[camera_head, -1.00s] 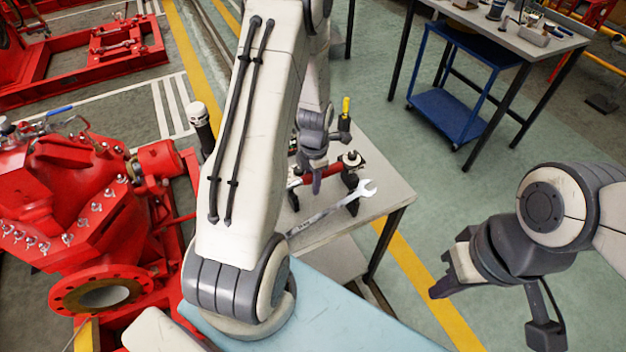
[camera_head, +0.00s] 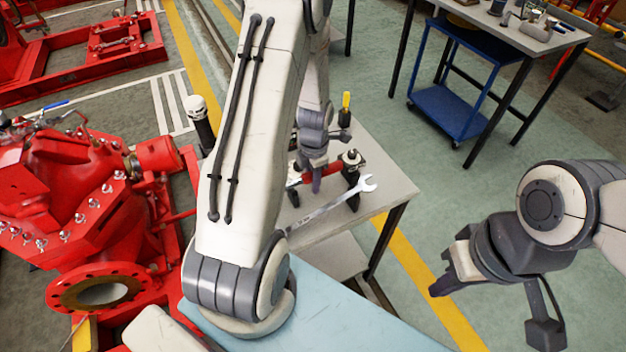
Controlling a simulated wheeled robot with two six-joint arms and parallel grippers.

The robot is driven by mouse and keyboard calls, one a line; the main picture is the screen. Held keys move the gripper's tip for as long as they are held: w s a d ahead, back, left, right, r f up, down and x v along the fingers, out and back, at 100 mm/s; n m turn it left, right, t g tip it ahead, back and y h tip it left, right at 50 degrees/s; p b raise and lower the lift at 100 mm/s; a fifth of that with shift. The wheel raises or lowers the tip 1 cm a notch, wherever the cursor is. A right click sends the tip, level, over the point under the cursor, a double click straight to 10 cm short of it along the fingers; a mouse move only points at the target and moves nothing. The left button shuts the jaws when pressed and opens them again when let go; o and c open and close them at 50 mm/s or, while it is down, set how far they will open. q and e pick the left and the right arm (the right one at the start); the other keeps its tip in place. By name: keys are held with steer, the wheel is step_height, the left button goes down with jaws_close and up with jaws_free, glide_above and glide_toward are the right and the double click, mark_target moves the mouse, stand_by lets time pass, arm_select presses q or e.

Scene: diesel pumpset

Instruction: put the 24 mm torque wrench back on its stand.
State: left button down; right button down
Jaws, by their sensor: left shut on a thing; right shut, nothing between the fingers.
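The torque wrench (camera_head: 328,170) has a red body and a dark ratchet head at its right end. It lies across the small table at the centre. My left gripper (camera_head: 316,182) is shut on its middle from above, and the fingers and arm hide part of it. The black stand (camera_head: 353,192) has uprights near both ends of the wrench. I cannot tell whether the wrench rests in them or hangs just above. My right gripper (camera_head: 452,274) is shut and empty, over the floor at the right, away from the table.
A silver spanner (camera_head: 335,206) lies on the table (camera_head: 385,190) in front of the stand. A yellow-handled tool (camera_head: 346,103) stands behind. The red pump (camera_head: 70,200) is at the left. A blue trolley (camera_head: 447,108) stands under a bench at the back right.

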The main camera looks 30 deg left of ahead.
arm_select(q)
steer(key=shift+f+b, duration=0.85)
steer(key=shift+f, duration=0.15)
stand_by(0.6)
steer(key=c, duration=0.5)
jaws_free()
step_height(320, 180, up, 11)
steer(key=shift+w+f, duration=0.15)
steer(key=shift+f, duration=0.05)
